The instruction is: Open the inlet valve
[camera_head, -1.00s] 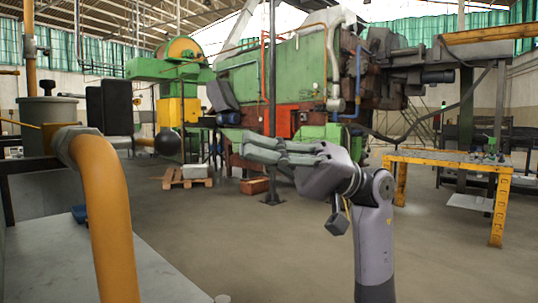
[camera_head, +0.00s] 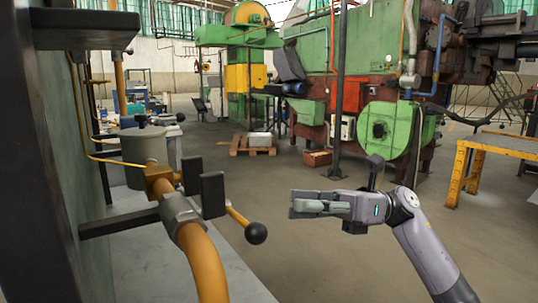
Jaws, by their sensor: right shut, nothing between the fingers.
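The valve is on a thick orange pipe (camera_head: 203,262) at the left, with a grey collar (camera_head: 178,212). Its yellow lever (camera_head: 237,215) points to the lower right and ends in a black ball knob (camera_head: 256,233). Two black plates (camera_head: 212,195) stand upright beside the lever and hide part of it. My right gripper (camera_head: 294,206) is shut and empty, pointing left. It appears a little to the right of the knob, apart from it in the picture; the depth between them is hard to tell. My left gripper is out of view.
A dark post and shelf (camera_head: 85,28) fill the left edge. A grey cylindrical vessel (camera_head: 143,148) stands behind the valve. A green machine (camera_head: 388,130), a pallet (camera_head: 250,146) and a yellow table (camera_head: 482,157) stand farther back. The floor (camera_head: 300,265) around my right arm is clear.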

